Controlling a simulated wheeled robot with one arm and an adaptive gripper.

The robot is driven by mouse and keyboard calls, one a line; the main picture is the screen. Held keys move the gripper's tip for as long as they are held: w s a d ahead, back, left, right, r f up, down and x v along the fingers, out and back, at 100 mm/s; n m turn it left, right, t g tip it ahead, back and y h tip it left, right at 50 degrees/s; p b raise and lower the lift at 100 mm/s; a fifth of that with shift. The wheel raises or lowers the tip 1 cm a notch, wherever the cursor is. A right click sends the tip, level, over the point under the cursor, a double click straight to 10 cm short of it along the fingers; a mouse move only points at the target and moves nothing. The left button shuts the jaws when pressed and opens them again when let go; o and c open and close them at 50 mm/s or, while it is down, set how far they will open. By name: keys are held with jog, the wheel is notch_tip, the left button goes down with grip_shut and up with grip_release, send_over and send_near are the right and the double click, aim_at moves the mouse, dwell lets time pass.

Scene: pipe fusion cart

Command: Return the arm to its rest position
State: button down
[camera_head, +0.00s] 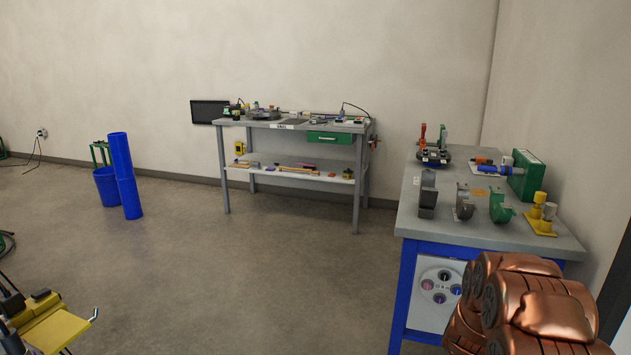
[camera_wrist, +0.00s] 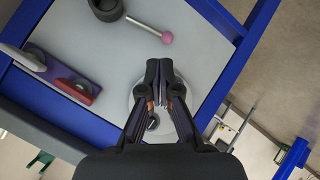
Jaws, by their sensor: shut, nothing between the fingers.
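My gripper (camera_wrist: 160,72) is in the middle of the wrist view, its two dark fingers together with nothing between them. It is over or in front of a grey panel (camera_wrist: 100,50) framed in blue. A pale round disc (camera_wrist: 138,100) shows partly behind the fingers, and they hide the rest of it. In the head view, part of my copper-coloured arm fills the lower right corner, beside the blue-framed cart (camera_head: 406,290). My gripper does not show in the head view.
The cart's grey top (camera_head: 412,212) carries clamps, a green box (camera_head: 526,176) and yellow fittings (camera_head: 541,215). A workbench (camera_head: 290,124) stands by the back wall. A pink ball on a rod (camera_wrist: 166,37) is near my fingertips. The middle floor is clear.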

jog(key=s+a+r+g+y+p, duration=0.2)
jog(key=s+a+r+y+p, duration=0.15)
jog(key=s+a+r, duration=0.6)
jog(key=s+a+r+g+y+p, duration=0.25)
jog(key=s+a+r+p, duration=0.3)
jog(key=a+r, duration=0.6)
jog(key=s+a+r+g+p, duration=0.1)
jog(key=s+r, duration=0.4)
jog(key=s, duration=0.5)
jog(key=s+a+r+m+g+p, duration=0.1)
jog(key=s+a+r+g+p, duration=0.1)
jog(key=s, duration=0.8)
jog(key=s+a+r+m+g+p, duration=0.1)
jog(key=s+r+g+p, duration=0.2)
jog(key=s+r, duration=0.4)
jog(key=s+p, duration=0.1)
jog(key=s, duration=0.3)
jog(key=shift+a+r, duration=0.3)
jog(key=shift+a, duration=0.05)
